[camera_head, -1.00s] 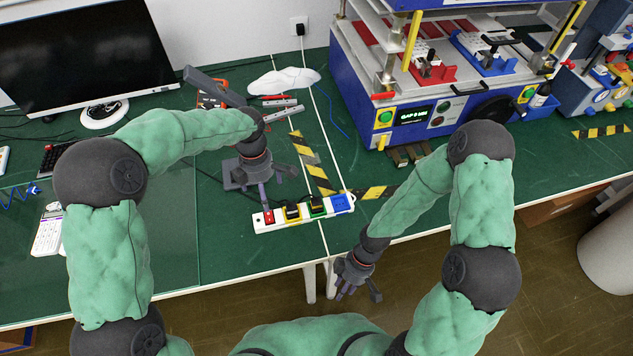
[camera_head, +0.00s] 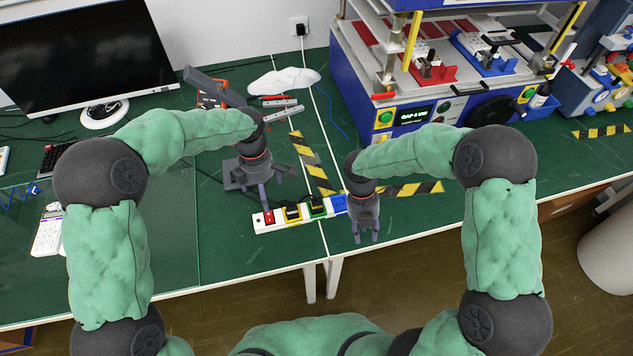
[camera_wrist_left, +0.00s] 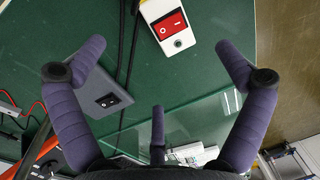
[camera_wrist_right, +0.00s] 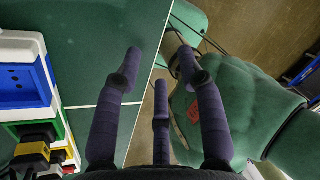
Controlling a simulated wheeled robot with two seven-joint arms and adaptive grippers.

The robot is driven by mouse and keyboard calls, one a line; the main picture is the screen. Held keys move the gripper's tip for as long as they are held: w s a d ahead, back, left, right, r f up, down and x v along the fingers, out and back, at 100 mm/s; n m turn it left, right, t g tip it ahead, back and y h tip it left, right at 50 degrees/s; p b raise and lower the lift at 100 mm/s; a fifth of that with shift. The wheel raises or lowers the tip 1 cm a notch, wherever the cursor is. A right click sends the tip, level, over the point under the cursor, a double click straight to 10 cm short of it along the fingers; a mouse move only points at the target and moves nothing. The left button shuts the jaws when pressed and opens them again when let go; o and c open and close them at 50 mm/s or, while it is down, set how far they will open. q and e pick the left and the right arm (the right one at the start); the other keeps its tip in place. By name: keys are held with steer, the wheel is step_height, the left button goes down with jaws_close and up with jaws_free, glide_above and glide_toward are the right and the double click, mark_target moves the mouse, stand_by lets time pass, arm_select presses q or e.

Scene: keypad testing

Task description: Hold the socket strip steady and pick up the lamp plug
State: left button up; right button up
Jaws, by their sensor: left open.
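The white socket strip (camera_head: 256,224) lies near the table's front edge, with a red switch at its left end and yellow, green and blue sockets. Black plugs sit in the yellow socket (camera_head: 292,212) and green socket (camera_head: 317,207); I cannot tell which is the lamp plug. My left gripper (camera_head: 264,188) is open by the switch end, which shows ahead of its fingers in the left wrist view (camera_wrist_left: 170,28). My right gripper (camera_head: 366,236) is open and empty, just right of the blue end, pointing down by the table edge. In the right wrist view the strip (camera_wrist_right: 57,88) lies left of its fingers.
A blue test machine (camera_head: 365,95) stands at the back right. A grey box with a switch (camera_wrist_left: 104,98) lies beside the left gripper. Yellow-black tape (camera_head: 415,188) marks the table. Green table right of my right gripper is clear.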

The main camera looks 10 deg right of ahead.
mark_target(269, 213)
steer(key=w+a+r+t, duration=0.1)
steer(key=w+a+r, duration=0.2)
steer(key=a, duration=0.1)
steer(key=w+a+r+t, duration=0.1)
steer(key=w+a+r, duration=0.3)
steer(key=w+a+r+t+y, duration=0.1)
steer(key=w+a+r, duration=0.2)
steer(key=w+a, duration=0.1)
steer(key=shift+r+n+t, duration=0.25)
steer(key=shift+n+t, duration=0.05)
arm_select(q)
steer(key=f, duration=0.3)
steer(key=s+f, duration=0.1)
steer(key=f, duration=0.6)
steer(key=shift+s+f, duration=0.15)
steer(key=shift+f, duration=0.2)
arm_select(e)
steer(key=shift+a, duration=0.1)
